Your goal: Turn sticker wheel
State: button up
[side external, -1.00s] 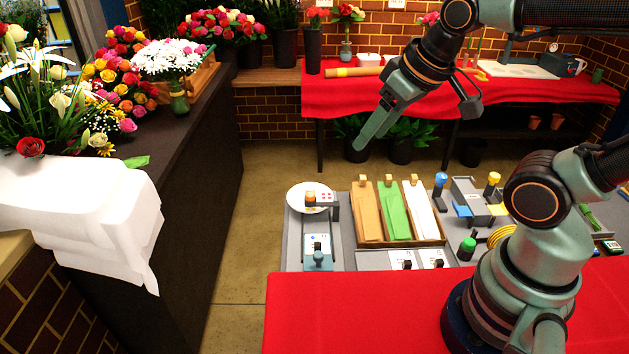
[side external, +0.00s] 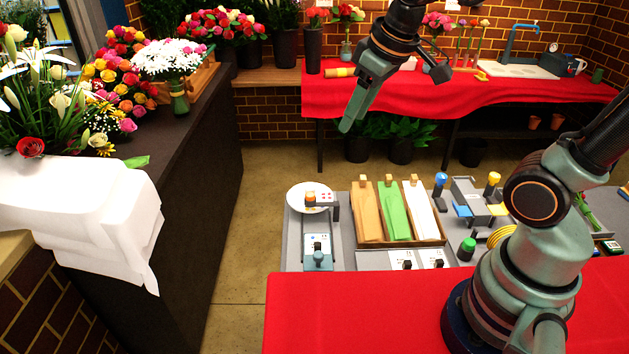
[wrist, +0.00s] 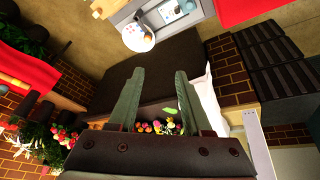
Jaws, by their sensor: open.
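The sticker wheel appears to be the round white disc (side external: 299,193) at the back of the grey station at the left end of the work table. The white disc also shows near the top of the wrist view (wrist: 130,40). My gripper (side external: 346,126) hangs in the air above and behind the station, well apart from the disc. In the wrist view my gripper (wrist: 157,82) has its two fingers spread with nothing between them.
A wooden tray (side external: 400,243) with brown, green and white paper stands right of the station. A blue knob (side external: 441,179), a yellow knob (side external: 494,178) and a green button (side external: 467,247) are further right. A dark counter (side external: 205,150) with flowers is at left. The red cloth front (side external: 350,310) is clear.

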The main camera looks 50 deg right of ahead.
jog(key=w+d+f+n+g, duration=0.1)
jog(key=w+d+n, duration=0.1)
jog(key=w, duration=0.5)
jog(key=n+g, duration=0.4)
jog(key=n, duration=0.1)
send_over(310, 186)
notch_tip(310, 186, down, 16)
notch_tip(310, 186, down, 12)
jog(key=shift+s+f, duration=0.1)
grip_shut()
